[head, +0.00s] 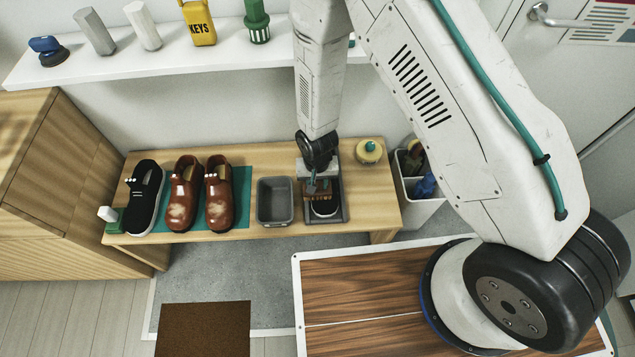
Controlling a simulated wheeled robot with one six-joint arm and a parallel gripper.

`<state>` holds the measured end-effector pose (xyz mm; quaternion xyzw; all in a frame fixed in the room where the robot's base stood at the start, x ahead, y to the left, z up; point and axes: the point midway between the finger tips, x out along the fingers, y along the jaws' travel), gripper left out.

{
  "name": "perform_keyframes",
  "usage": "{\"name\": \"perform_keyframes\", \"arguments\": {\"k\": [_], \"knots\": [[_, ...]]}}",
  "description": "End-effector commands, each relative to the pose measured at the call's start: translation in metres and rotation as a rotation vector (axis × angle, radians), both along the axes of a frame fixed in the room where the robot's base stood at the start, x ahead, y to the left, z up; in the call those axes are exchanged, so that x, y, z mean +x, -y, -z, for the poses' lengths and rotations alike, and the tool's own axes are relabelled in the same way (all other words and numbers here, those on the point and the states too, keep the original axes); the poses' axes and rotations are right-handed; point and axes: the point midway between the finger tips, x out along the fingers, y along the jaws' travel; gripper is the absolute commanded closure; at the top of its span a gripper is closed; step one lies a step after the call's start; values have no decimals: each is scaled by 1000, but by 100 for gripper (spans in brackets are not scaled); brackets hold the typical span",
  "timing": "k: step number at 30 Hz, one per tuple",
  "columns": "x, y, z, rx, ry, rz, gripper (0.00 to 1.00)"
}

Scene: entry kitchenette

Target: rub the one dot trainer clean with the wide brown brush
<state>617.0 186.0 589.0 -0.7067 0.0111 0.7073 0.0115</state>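My gripper (320,184) points down over the right half of the wooden bench. It appears shut on the wide brown brush (318,191), which is small in view and partly covered by the fingers. Just below it, a dark trainer (325,208) with a pale sole edge stands in a grey tray (341,214). The brush is over this trainer and looks to be at or near its upper; I cannot tell if they touch. Any dot on this trainer is hidden. Another black trainer (147,198) with several white dots stands at the bench's left.
Two scuffed brown shoes (184,196) stand on a teal mat (242,190). A grey bin (275,203) is left of the tray. A yellowish round pot (369,151) and a white bin (416,210) are to the right. A green-and-white item (110,216) sits far left. A shelf (270,52) hangs above.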

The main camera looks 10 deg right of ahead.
Motion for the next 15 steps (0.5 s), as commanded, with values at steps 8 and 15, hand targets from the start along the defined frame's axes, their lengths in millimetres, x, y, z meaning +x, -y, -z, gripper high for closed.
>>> {"name": "perform_keyframes", "arguments": {"k": [8, 15], "knots": [[0, 0, -9, 0, -1, 1, 94], [0, 1, -9, -1, -1, 2, 94]]}}
